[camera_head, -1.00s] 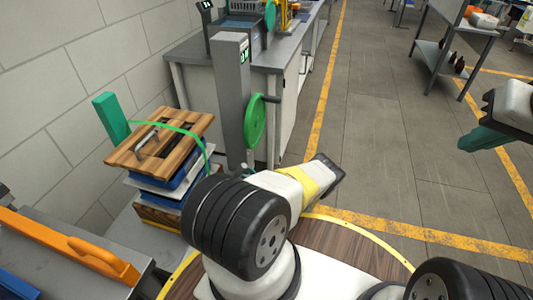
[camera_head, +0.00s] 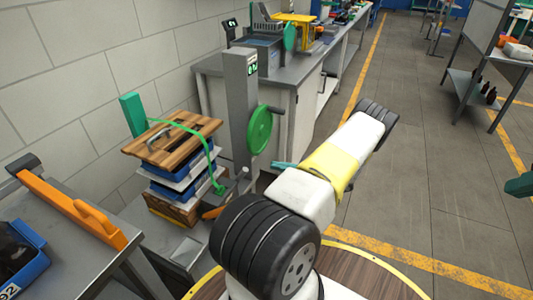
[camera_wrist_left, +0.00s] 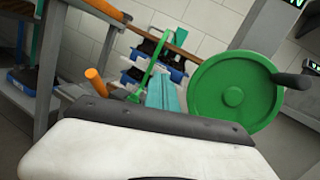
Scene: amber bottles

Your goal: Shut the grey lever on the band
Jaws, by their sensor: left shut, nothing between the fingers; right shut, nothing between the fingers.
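The green band (camera_head: 203,133) runs over the wooden lid and down the near right side of a stack of blue and white trays. The band also shows in the left wrist view (camera_wrist_left: 147,72). My left gripper (camera_head: 283,166) is shut and empty, to the right of the grey piece and apart from it. Its teal fingers show in the left wrist view (camera_wrist_left: 163,93). My right gripper (camera_head: 520,186) is cut by the right edge.
An orange handle (camera_head: 214,212) sticks out low beside the stack. A grey table (camera_head: 62,209) with an orange-handled tool is at left.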

